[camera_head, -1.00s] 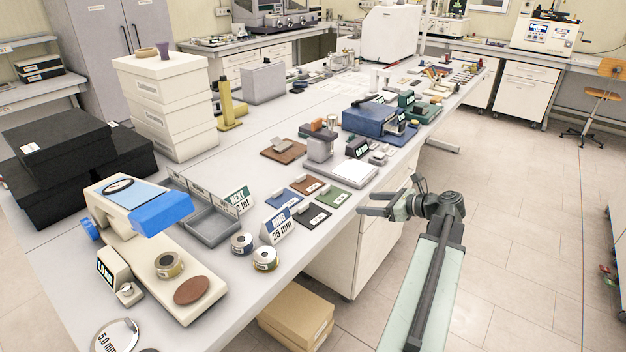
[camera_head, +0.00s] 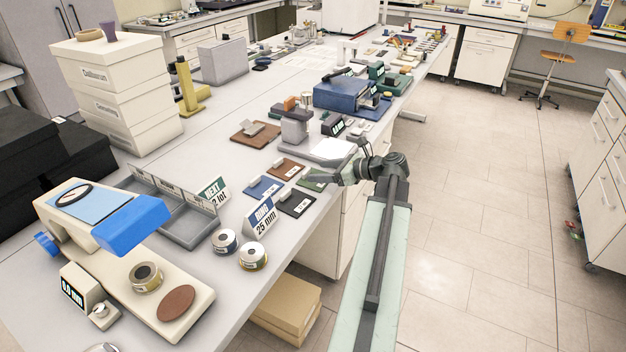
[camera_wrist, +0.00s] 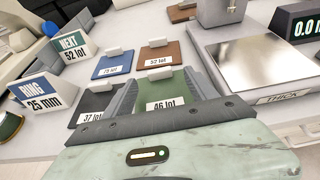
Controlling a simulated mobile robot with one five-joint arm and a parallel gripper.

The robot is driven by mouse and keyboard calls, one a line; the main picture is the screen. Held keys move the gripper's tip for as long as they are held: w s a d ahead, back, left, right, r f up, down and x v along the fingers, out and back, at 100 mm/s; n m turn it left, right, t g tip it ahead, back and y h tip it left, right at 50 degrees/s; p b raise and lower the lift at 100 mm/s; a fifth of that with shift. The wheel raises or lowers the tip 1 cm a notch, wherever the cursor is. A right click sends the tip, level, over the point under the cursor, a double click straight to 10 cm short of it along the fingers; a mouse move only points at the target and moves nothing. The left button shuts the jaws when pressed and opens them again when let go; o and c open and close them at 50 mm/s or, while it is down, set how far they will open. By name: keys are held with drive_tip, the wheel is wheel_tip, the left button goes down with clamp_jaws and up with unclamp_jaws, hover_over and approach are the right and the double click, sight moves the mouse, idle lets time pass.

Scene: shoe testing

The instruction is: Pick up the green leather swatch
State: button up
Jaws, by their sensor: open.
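The green leather swatch (camera_wrist: 160,88) lies flat on the bench with a white tab at its far edge and a label on its near part. In the head view the green swatch (camera_head: 313,183) is partly hidden by my gripper (camera_head: 333,178). In the wrist view my gripper (camera_wrist: 161,80) is open and empty, with one finger on each side of the swatch. Its near edge is hidden by the gripper body. I cannot tell whether the fingers touch the bench.
Black (camera_wrist: 92,103), blue (camera_wrist: 113,66) and brown (camera_wrist: 160,54) swatches lie close by. The RING 25 mm sign (camera_head: 260,217) and a grey tray (camera_head: 180,215) are to the left.

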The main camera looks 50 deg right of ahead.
sight(308, 171)
drive_tip(key=b+x, duration=0.1)
drive_tip(key=x, duration=0.3)
drive_tip(key=shift+f, duration=0.15)
drive_tip(key=c, duration=1.4)
